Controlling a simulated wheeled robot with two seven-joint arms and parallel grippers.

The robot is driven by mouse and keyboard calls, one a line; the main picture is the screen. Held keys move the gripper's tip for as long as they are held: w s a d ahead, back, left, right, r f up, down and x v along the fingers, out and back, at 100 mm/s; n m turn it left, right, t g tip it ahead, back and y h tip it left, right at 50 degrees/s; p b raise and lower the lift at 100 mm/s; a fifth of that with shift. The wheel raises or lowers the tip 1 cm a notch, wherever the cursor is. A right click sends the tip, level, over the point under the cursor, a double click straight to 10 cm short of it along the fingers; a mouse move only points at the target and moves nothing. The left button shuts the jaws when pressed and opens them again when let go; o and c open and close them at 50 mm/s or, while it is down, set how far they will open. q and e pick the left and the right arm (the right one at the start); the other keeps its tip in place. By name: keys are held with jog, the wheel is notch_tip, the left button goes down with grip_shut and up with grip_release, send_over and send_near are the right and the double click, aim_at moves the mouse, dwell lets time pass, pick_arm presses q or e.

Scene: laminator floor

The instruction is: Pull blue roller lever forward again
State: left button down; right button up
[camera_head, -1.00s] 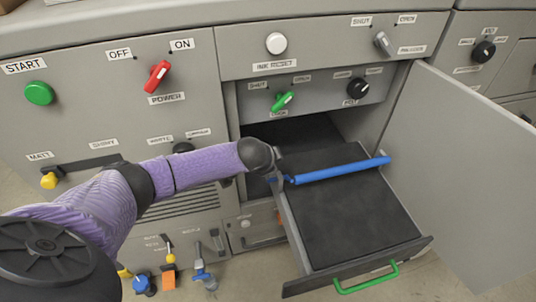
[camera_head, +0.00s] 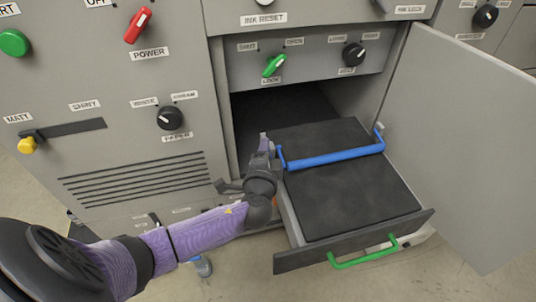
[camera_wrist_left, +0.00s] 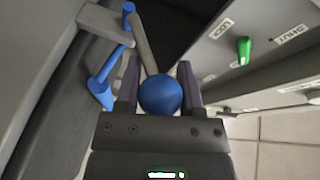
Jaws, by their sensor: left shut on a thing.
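The blue roller (camera_head: 335,159) lies across the black tray of the pulled-out drawer, with short blue arms at its ends. It also shows in the left wrist view (camera_wrist_left: 103,78), left of my fingers. My left gripper (camera_head: 264,146) is at the left end of the roller, beside the drawer's left wall. In the left wrist view my left gripper (camera_wrist_left: 159,88) is shut on a round blue knob (camera_wrist_left: 161,94), with a grey shaft running up behind it. The knob is hidden in the head view. My right gripper is not in view.
The open grey door (camera_head: 460,140) stands right of the drawer. The green drawer handle (camera_head: 362,254) is at the front. A green lock knob (camera_head: 273,66) and a black dial (camera_head: 354,54) sit on the panel above. Floor is clear in front.

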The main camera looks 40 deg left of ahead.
pick_arm(q)
jog(key=shift+s+d+f+t+y+b, duration=0.2)
jog(key=shift+f+t+y+b, duration=0.15)
jog(key=shift+t+b, duration=0.4)
jog(key=shift+c, duration=1.1)
grip_release()
jog(key=p+v, duration=0.2)
jog(key=v, duration=0.8)
jog(key=shift+p, duration=0.35)
jog(key=shift+w+r, duration=0.1)
jog(key=shift+r, duration=0.05)
